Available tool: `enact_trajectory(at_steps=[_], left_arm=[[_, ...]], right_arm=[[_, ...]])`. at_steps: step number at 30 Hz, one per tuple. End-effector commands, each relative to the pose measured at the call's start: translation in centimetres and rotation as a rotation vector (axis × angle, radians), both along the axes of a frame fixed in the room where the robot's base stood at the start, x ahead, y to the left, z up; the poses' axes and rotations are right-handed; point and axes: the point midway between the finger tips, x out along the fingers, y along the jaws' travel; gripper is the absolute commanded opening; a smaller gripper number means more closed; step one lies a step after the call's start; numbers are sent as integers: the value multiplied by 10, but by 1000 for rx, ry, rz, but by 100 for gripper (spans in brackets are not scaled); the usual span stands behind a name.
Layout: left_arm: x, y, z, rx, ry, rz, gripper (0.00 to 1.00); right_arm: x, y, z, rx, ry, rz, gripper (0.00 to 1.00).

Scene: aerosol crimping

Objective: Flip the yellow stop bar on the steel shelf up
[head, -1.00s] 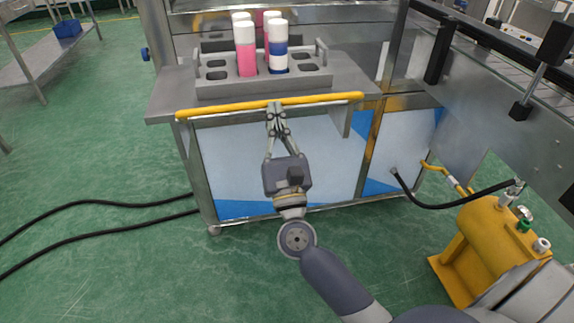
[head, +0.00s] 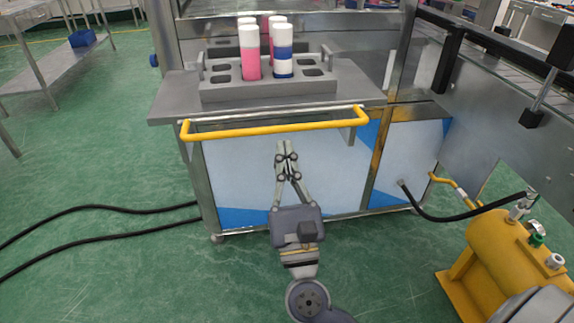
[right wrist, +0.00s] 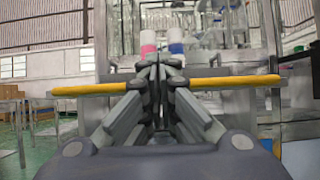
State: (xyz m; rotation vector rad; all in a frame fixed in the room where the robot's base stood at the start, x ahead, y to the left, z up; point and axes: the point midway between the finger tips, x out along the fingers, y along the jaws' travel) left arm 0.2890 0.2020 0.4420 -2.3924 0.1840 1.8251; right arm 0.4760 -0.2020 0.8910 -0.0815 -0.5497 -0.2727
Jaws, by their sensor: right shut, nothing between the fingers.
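The yellow stop bar (head: 265,131) is a U-shaped rail at the front of the steel shelf (head: 170,100). Its long middle part sits out from and below the shelf's front edge, with its two ends joined at the left and right. My right gripper (head: 287,145) is shut and empty, just below the middle of the bar in the head view, with a small gap showing. In the right wrist view, the bar (right wrist: 235,82) runs across behind the shut fingertips (right wrist: 158,62), which hide its middle. My left gripper is not in view.
A grey rack (head: 225,92) on the shelf holds several pink and blue cans with white caps (head: 283,45). A yellow tank (head: 490,255) with a black hose (head: 450,206) stands at the right. Green floor (head: 110,165) is open at the left, with black cables (head: 100,210) on it.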

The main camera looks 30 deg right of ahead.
Motion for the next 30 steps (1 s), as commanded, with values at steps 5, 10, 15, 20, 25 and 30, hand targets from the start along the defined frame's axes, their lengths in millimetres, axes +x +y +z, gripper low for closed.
enact_trajectory(at_steps=[5, 10, 15, 20, 25, 30], left_arm=[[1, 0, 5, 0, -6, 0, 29], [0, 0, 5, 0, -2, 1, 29], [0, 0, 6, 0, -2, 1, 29], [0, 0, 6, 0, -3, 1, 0], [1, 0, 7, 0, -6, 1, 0], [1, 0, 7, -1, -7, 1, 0]], right_arm=[[-16, 5, 1, -1, -1, 1, 0], [-20, 6, 2, -1, -3, 1, 0], [-20, 6, 2, -1, -3, 1, 0], [-19, 11, 1, -42, 6, 2, 0], [-12, 45, -12, -357, 72, 9, 0], [-5, 101, -66, -940, 178, 26, 0]])
